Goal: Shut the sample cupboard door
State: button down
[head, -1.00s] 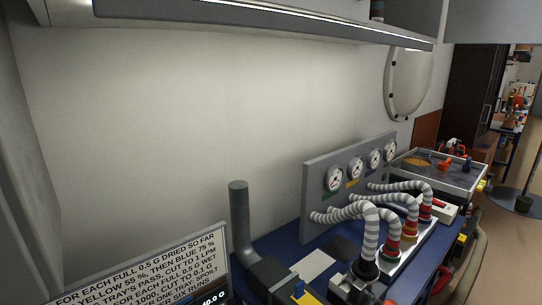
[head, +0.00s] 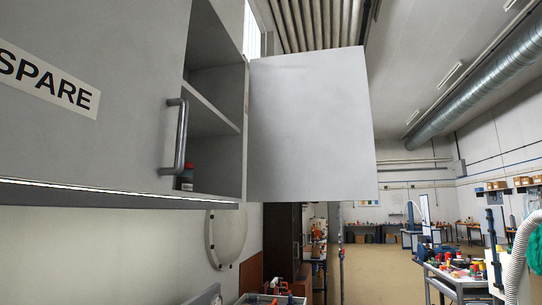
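A grey wall cupboard (head: 216,118) stands open at the upper left of the head view. Its inside shows a shelf (head: 205,108) and a small dark bottle with a red cap (head: 185,178) near the bottom. The open door (head: 312,125) is a plain pale panel to the right of the opening, swung out from the cupboard's right side. No handle or label shows on this face. A shut door (head: 85,90) to the left reads "SPARE" and has a vertical bar handle (head: 178,137). My gripper is not in view.
A lit strip (head: 110,194) runs under the cupboard. A round white fixture (head: 226,235) hangs on the wall below. Beyond the open door lie free floor (head: 390,275) and a trolley of coloured items (head: 460,272) at right.

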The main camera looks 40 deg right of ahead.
aim_at(311, 137)
jog(key=z, duration=1.3)
jog(key=i+l+z, duration=0.1)
jog(key=i+z, duration=0.35)
jog(key=i, duration=6.65)
jog(key=i+u, duration=0.35)
jog(key=i+l+u, duration=0.1)
jog(key=i+u, duration=0.25)
jog(key=i+l+u, duration=0.15)
jog(key=u, duration=4.15)
